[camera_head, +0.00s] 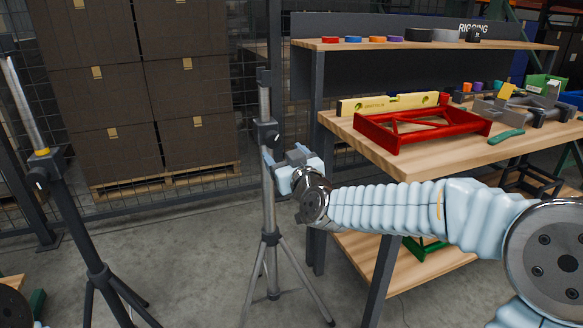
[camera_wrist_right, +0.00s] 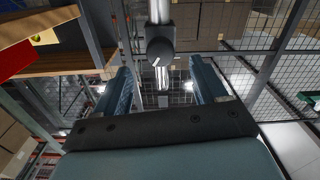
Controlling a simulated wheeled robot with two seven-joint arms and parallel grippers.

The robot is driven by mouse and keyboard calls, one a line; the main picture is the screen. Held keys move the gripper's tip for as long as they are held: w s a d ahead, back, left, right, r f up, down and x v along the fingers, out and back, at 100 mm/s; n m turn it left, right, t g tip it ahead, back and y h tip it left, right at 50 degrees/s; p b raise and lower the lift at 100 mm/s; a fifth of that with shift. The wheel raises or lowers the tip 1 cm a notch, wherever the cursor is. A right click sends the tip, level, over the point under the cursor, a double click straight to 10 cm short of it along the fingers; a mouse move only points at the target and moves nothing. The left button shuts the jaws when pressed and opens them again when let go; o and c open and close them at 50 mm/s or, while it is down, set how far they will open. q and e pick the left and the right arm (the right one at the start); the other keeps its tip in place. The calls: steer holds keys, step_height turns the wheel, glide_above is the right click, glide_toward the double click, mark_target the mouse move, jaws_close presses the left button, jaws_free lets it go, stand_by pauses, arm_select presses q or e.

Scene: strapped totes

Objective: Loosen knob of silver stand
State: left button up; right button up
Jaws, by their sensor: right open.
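The silver stand (camera_head: 268,190) is an upright pole on a tripod, left of the workbench in the head view. Its dark knob (camera_head: 268,134) sits on a collar partway up the pole. In the right wrist view the knob (camera_wrist_right: 160,51) is round with a light pointer line, straight ahead beyond the fingers. My right gripper (camera_head: 280,156) is at the pole, just below the knob in the head view. It is open, and its two fingers (camera_wrist_right: 161,84) stand apart on either side of the pole's line with nothing gripped. My left gripper is not in view.
A second, dark stand (camera_head: 75,215) with a light upper pole is at the left. The workbench (camera_head: 375,147) at the right holds a red frame (camera_head: 395,140), a yellow level (camera_head: 390,103) and tools. Stacked brown boxes (camera_head: 115,85) stand behind a mesh fence. Floor around the tripod is clear.

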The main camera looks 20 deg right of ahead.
mark_target(274, 140)
steer(key=s, duration=0.5)
steer(key=w+m, duration=0.1)
steer(key=w, duration=0.3)
steer(key=w+m, duration=0.1)
steer(key=w, duration=0.4)
steer(key=w+r+m, duration=0.1)
steer(key=w, duration=0.3)
steer(key=shift+w+a, duration=0.15)
steer(key=shift+w, duration=0.1)
steer(key=shift+c, duration=0.3)
